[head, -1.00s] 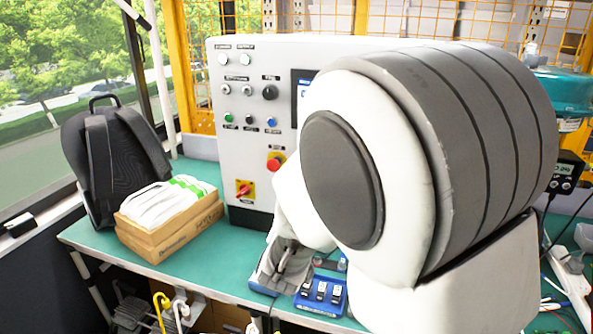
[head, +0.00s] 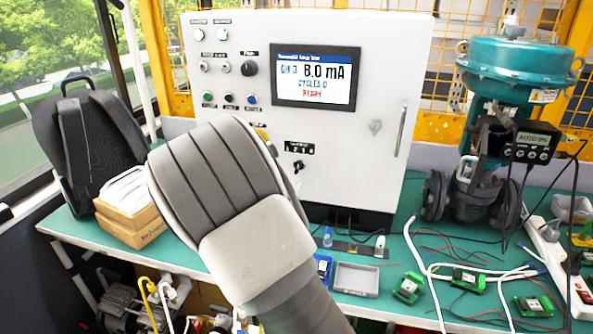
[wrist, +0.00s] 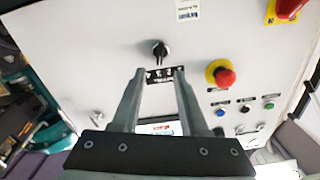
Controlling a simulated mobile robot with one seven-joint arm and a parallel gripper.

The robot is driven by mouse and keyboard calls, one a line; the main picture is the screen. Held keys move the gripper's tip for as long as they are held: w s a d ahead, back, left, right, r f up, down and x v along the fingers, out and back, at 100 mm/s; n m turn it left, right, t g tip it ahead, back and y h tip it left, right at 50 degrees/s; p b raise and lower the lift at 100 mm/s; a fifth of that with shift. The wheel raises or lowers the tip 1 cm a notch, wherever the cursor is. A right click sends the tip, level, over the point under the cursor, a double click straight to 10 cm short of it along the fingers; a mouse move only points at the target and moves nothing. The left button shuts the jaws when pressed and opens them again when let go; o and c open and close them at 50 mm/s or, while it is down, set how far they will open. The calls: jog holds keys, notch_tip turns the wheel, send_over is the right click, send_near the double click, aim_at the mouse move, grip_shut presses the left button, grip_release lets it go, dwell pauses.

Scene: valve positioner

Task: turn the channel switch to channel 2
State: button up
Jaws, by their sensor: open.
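The channel switch is a small black rotary knob on the white cabinet front (head: 298,165), below a black number label (head: 300,148). In the wrist view the knob (wrist: 160,48) is just beyond my fingertips, with the label (wrist: 165,75) between it and my gripper. My gripper (wrist: 159,73) is open and empty, its two fingers apart and pointing toward the switch; I see no contact. In the head view my arm hides the gripper. The screen (head: 316,76) reads CH 3, 8.0 mA, CYCLES 0 and READY.
Other buttons and a larger black knob (head: 249,68) are higher on the panel. A teal valve actuator (head: 515,68) stands right; circuit boards and cables cover the bench front.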

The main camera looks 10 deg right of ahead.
aim_at(297, 168)
jog(key=x, duration=0.8)
jog(key=shift+w+d+f, duration=0.1)
jog(key=shift+w+d, duration=0.05)
jog(key=shift+w, duration=0.15)
grip_shut()
